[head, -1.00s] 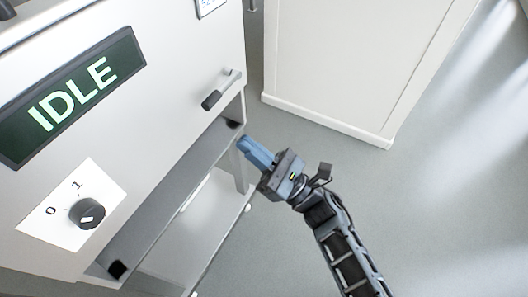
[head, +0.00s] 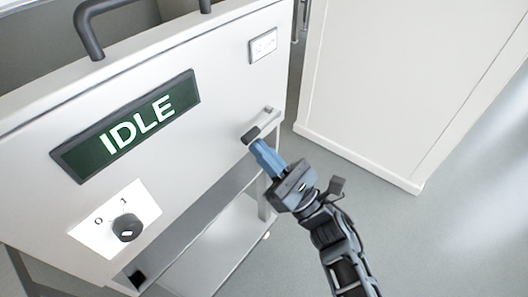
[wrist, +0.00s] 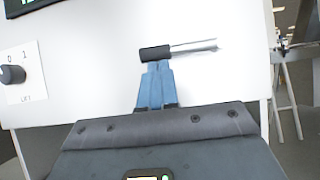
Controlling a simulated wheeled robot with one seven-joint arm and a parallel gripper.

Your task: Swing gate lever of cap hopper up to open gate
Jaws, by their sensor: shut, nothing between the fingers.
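The gate lever (head: 262,125) is a short metal arm with a black grip on the front of the white hopper cabinet (head: 215,60), near its right edge. In the head view it slants down to the left from its pivot. In the wrist view the black grip (wrist: 155,54) lies level, with the metal rod running right from it. My gripper (head: 257,146) has blue fingers, closed together and empty. Its fingertips (wrist: 156,64) are right at the underside of the grip; I cannot tell whether they touch it.
A green-lit IDLE display (head: 127,124) and a 0/1 knob (head: 127,228) sit on the cabinet front, left of the lever. A small label (head: 263,46) is above it. A lower shelf (head: 225,255) is underneath. A white cupboard (head: 400,80) stands right, with open floor before it.

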